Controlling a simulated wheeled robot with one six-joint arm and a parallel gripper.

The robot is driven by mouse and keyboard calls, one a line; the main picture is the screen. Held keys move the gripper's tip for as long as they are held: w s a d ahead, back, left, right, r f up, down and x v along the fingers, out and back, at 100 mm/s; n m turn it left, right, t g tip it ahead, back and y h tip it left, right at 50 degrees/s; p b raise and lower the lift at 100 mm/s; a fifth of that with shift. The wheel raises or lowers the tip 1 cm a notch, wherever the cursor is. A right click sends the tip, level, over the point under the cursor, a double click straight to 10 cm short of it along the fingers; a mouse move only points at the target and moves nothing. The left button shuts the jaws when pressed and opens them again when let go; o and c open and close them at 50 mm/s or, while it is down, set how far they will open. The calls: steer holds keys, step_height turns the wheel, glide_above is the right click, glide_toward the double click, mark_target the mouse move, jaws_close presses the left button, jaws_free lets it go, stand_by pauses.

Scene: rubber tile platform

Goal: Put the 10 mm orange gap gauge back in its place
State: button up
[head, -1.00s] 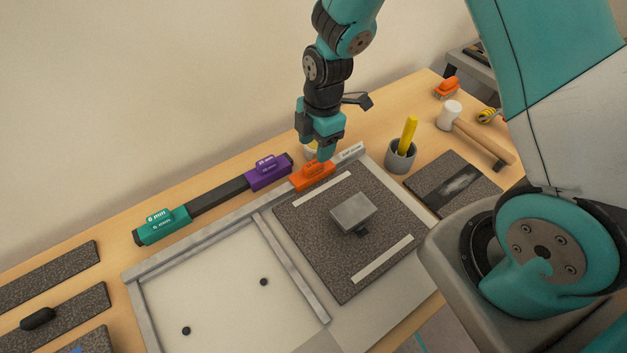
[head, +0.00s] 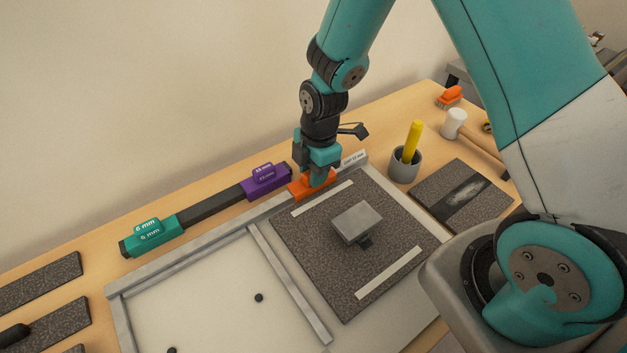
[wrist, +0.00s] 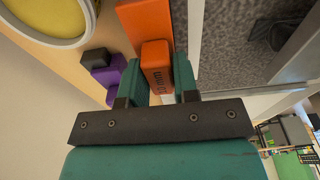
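The orange gap gauge (head: 312,187) lies at the back edge of the grey metal frame, behind the speckled dark tile. My gripper (head: 318,178) is down over it and pointing downward. In the wrist view the gauge's raised orange handle (wrist: 157,65) stands between my two teal fingertips (wrist: 160,82), one on each side and close to it. I see no clear grip on it, and the gauge still rests low. A dark rack bar (head: 212,205) to the left carries a teal 6 mm gauge (head: 150,236) and a purple gauge (head: 266,178).
A white label (head: 354,158) stands just right of the orange gauge. A grey cup (head: 404,163) with a yellow tool, a white-headed mallet (head: 453,124) and an orange brush (head: 449,97) are farther right. A grey block (head: 356,222) sits on the speckled tile (head: 330,275).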

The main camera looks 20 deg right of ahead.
jaws_close()
steer(key=shift+r+p, duration=1.35)
steer(key=shift+r, duration=0.3)
stand_by(0.4)
steer(key=shift+r+p, duration=1.9)
steer(key=shift+r, duration=0.45)
